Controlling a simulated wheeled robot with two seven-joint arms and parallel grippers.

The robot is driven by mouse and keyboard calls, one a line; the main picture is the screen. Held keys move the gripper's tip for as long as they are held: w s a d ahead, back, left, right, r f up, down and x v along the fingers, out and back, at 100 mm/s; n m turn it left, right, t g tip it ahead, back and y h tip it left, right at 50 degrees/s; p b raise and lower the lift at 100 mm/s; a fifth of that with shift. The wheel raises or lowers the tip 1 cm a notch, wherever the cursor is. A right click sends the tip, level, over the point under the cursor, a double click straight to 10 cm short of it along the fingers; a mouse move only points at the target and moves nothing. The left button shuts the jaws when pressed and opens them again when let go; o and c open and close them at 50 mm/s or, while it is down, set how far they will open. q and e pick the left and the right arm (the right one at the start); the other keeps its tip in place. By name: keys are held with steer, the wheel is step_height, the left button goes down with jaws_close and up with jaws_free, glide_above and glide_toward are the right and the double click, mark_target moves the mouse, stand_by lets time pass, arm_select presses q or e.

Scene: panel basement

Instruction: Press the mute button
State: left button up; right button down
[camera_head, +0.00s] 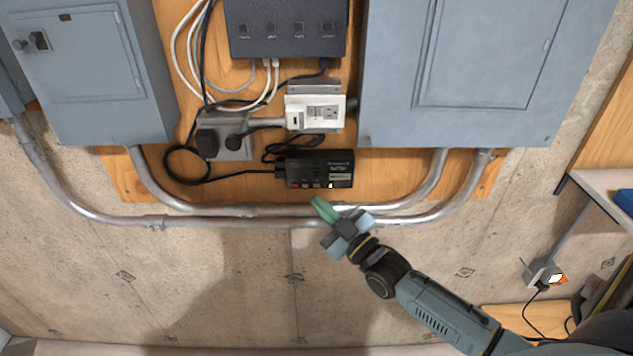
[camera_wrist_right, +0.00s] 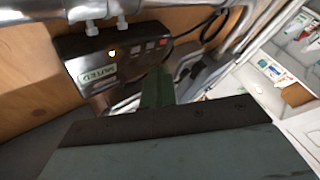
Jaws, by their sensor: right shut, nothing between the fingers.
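A black box (camera_head: 318,168) with a row of small buttons along its lower edge is mounted on the wooden board. It also shows close up in the right wrist view (camera_wrist_right: 90,48), with a pale label, one lit yellowish button (camera_wrist_right: 112,53), a grey one and reddish ones. I cannot tell which button is mute. My right gripper (camera_head: 320,205) is shut and empty, its green fingertips just below the box's lower edge in the head view. In the right wrist view the fingers (camera_wrist_right: 157,88) point towards the box, apparently apart from it. My left gripper is not in view.
Metal conduits (camera_head: 250,210) run just below the box, close to my right gripper. A white outlet (camera_head: 315,108) and black cables sit above it. Grey cabinets (camera_head: 85,60) flank the board. A shelf (camera_head: 600,185) stands at the right.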

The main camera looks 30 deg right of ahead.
steer(key=shift+s+a+p, duration=0.35)
steer(key=shift+s+a, duration=0.05)
steer(key=shift+s, duration=0.25)
steer(key=shift+s+a+p, duration=0.3)
steer(key=shift+s+a, duration=0.1)
steer(key=shift+s, duration=0.2)
steer(key=s+f+m+g+h+b, duration=0.1)
steer(key=s+f+g, duration=0.2)
steer(key=f, duration=0.8)
steer(key=s+f+m+g+h+b, duration=0.1)
steer(key=s+f+g, duration=0.25)
steer(key=f, duration=0.75)
steer(key=s+f+m+g+h+b, duration=0.1)
steer(key=s+f+g, duration=0.15)
steer(key=f, duration=0.85)
steer(key=s+a+f+g, duration=0.1)
steer(key=s+f+g, duration=0.2)
steer(key=s+f, duration=0.4)
steer(key=s+a+f+m+g+h+b, duration=0.1)
steer(key=s+f+g, duration=0.3)
steer(key=s, duration=1.1)
steer(key=s+a+f+m+g, duration=0.1)
steer(key=s+f+g, duration=0.3)
steer(key=s+f, duration=0.6)
steer(key=shift+s+a+b, duration=0.4)
steer(key=shift+s+a, duration=0.15)
steer(key=shift+s, duration=0.05)
